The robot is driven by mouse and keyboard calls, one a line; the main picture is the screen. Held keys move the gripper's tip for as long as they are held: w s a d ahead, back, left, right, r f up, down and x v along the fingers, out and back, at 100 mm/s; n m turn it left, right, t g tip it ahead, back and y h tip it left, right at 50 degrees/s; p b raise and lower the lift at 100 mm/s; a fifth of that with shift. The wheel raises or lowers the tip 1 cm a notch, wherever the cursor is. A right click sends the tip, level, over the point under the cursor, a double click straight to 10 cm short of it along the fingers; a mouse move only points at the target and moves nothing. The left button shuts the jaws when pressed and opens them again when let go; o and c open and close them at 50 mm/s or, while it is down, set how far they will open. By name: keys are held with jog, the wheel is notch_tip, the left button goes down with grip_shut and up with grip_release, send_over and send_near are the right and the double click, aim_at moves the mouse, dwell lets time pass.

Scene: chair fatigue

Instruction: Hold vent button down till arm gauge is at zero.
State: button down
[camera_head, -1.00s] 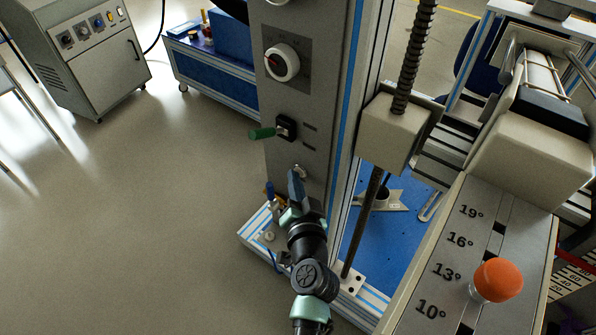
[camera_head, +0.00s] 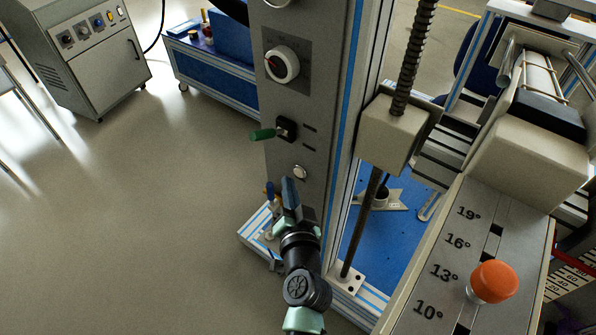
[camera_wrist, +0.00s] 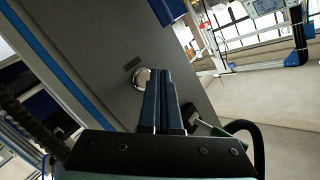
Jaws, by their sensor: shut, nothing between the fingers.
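A round silver button (camera_head: 300,172), likely the vent button, sits low on the grey column's front panel, with no label readable in the head view. It also shows in the wrist view (camera_wrist: 141,78), just left of my fingertips and partly covered by them. My gripper (camera_head: 289,182) is shut and empty, its blue fingers below and slightly left of the button in the head view. They seem apart from it. A white-rimmed round dial (camera_head: 281,64) with a red mark is higher on the panel; I cannot tell if it is the arm gauge. Another round part (camera_head: 279,2) is cut off at the top edge.
A green-handled lever (camera_head: 264,134) sticks out left above the button. An orange knob (camera_head: 494,281) is on the angle-marked arm at right. Open floor (camera_head: 150,220) lies to the left.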

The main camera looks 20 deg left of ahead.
jog(key=s, duration=0.1)
jog(key=s+a+p, duration=0.1)
jog(key=s, duration=0.2)
jog(key=shift+s+a, duration=0.15)
jog(key=shift+a, duration=0.15)
dwell(0.4)
